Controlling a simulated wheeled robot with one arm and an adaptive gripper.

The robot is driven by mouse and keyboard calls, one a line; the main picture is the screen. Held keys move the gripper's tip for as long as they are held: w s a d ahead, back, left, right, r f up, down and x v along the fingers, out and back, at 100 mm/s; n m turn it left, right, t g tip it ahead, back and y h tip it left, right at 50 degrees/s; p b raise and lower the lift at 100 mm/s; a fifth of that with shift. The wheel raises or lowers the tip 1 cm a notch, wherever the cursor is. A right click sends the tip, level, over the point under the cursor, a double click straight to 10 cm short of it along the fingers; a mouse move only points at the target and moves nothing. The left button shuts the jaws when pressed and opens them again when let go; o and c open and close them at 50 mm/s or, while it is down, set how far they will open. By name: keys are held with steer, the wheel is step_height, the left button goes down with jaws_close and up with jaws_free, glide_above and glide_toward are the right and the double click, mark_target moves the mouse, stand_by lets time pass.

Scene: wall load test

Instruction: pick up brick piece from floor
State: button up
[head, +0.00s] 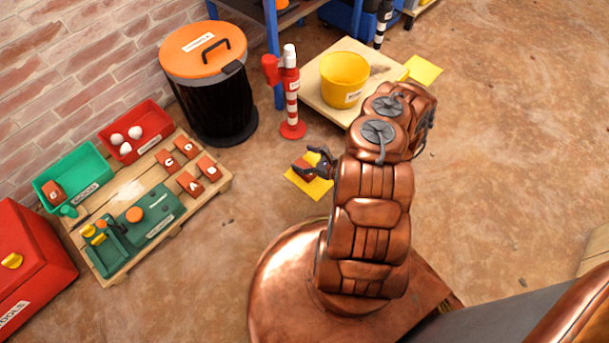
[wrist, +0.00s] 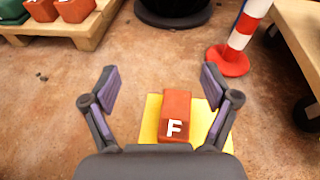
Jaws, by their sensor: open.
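A red-orange brick piece marked with a white F (wrist: 175,112) lies on a yellow square (wrist: 150,118) on the floor. In the head view the brick (head: 302,172) is partly hidden by my gripper (head: 312,161), and the yellow square (head: 318,188) shows around it. In the wrist view my gripper (wrist: 160,92) is open, with one finger on each side of the brick. The brick lies between the fingers, nearer the right one. I see no clear contact with it.
A red-and-white post (head: 291,95) and a black bin with an orange lid (head: 205,85) stand behind. A pallet (head: 130,185) with trays and lettered bricks is at left. A yellow bucket (head: 344,78) stands on a low platform. The floor at right is mostly clear.

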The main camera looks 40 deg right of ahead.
mark_target(312, 175)
steer(key=s+d+f+h, duration=0.1)
steer(key=f, duration=0.2)
steer(key=s+d+f+m+b, duration=0.1)
steer(key=s+f, duration=0.1)
steer(key=f, duration=0.1)
steer(key=s+d+f+m+h, duration=0.1)
steer(key=s+f, duration=0.1)
steer(key=f, duration=0.1)
steer(key=shift+s+f+h+b, duration=0.2)
steer(key=shift+f+h+b, duration=0.05)
steer(key=shift+h+b, duration=0.1)
steer(key=shift+f, duration=0.25)
steer(key=shift+d+b+x, duration=0.15)
steer(key=shift+b+x, duration=0.9)
steer(key=shift+x, duration=0.8)
steer(key=shift+d+b+x, duration=0.15)
steer(key=shift+b+x, duration=0.9)
steer(key=shift+x, duration=0.85)
steer(key=shift+w+r, duration=0.1)
jaws_close()
